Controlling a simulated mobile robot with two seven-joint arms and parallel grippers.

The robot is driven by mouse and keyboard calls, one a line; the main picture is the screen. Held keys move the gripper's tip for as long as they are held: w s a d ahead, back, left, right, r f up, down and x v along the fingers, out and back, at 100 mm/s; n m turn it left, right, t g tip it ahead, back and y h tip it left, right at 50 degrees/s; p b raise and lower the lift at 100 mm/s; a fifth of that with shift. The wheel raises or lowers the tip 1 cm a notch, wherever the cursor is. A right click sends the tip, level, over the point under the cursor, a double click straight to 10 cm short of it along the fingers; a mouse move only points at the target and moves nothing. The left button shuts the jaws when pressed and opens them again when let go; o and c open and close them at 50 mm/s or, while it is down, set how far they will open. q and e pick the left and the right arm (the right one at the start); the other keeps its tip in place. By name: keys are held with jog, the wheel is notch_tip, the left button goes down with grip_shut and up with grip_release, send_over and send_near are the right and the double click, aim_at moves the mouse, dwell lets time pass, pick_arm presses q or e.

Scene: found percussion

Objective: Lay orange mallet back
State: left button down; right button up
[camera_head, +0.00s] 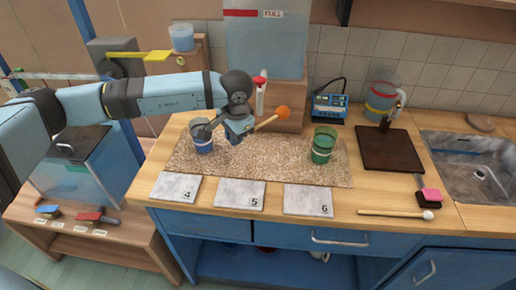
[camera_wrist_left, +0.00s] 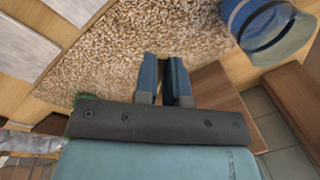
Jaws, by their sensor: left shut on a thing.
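The orange mallet has an orange ball head (camera_head: 283,112) and a thin light wooden handle (camera_head: 266,122). My left gripper (camera_head: 238,131) is shut on the handle and holds the mallet above the speckled mat (camera_head: 270,165), head toward the right. In the left wrist view the two fingers (camera_wrist_left: 164,85) are close together; the mallet cannot be made out there. Another mallet (camera_head: 390,212), with a whitish head, lies on the counter's front right. My right gripper is not in view.
A blue cup (camera_head: 203,146) stands on the mat left of my gripper, a green cup (camera_head: 322,150) to the right. Tiles marked 4 (camera_head: 176,187), 5 (camera_head: 239,195) and 6 (camera_head: 308,200) line the front. A dark board (camera_head: 390,150) and sink (camera_head: 470,160) are at right.

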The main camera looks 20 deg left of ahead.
pick_arm(q)
send_over(236, 167)
jog(key=f, duration=0.5)
jog(key=shift+s+d+f, duration=0.15)
jog(key=shift+s+f, duration=0.1)
jog(key=shift+w+f, duration=0.1)
jog(key=shift+f, duration=2.15)
jog(key=c, duration=1.2)
grip_release()
